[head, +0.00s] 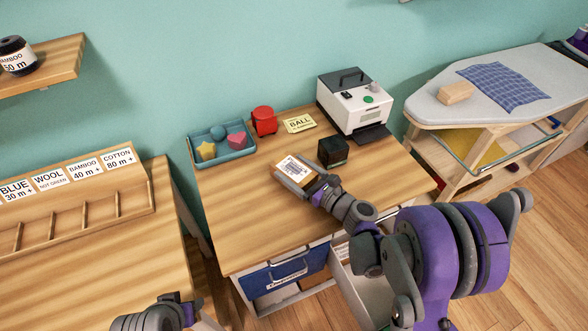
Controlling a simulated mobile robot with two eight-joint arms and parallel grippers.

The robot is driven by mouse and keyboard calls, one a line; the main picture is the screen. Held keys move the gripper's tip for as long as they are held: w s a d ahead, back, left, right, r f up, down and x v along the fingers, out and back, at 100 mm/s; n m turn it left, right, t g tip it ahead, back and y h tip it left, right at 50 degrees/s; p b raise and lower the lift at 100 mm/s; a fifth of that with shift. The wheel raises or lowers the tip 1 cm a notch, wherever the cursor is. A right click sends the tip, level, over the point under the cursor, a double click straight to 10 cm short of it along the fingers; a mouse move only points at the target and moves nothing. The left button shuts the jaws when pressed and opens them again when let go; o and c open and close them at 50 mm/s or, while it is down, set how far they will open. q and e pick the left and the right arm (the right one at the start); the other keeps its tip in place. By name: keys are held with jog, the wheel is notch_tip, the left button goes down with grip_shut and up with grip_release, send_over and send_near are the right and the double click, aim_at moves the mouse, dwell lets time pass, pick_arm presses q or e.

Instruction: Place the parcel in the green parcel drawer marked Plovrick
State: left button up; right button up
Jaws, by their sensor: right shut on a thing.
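The parcel (292,167) is a small brown box with a white printed label on top. My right gripper (314,184) is shut on its near right end, over the wooden table. I cannot tell whether the parcel touches the tabletop. Below the table edge is a shut blue drawer (272,277) with a label too small to read. To its right a pale drawer (352,278) stands open, its front hidden behind my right arm. No green drawer front shows. My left gripper (180,306) is at the bottom left, by the other table; its jaws are unclear.
On the table (238,215) are a teal tray (222,155) of shapes, a red object (264,121), a yellow BALL card (299,123), a dark cube (333,151) and a white printer (352,104). An ironing board (440,107) stands right. The table's front left is clear.

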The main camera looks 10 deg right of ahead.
pick_arm(q)
jog(key=shift+f, duration=0.2)
pick_arm(e)
jog(key=shift+f, duration=0.2)
jog(key=o, duration=1.2)
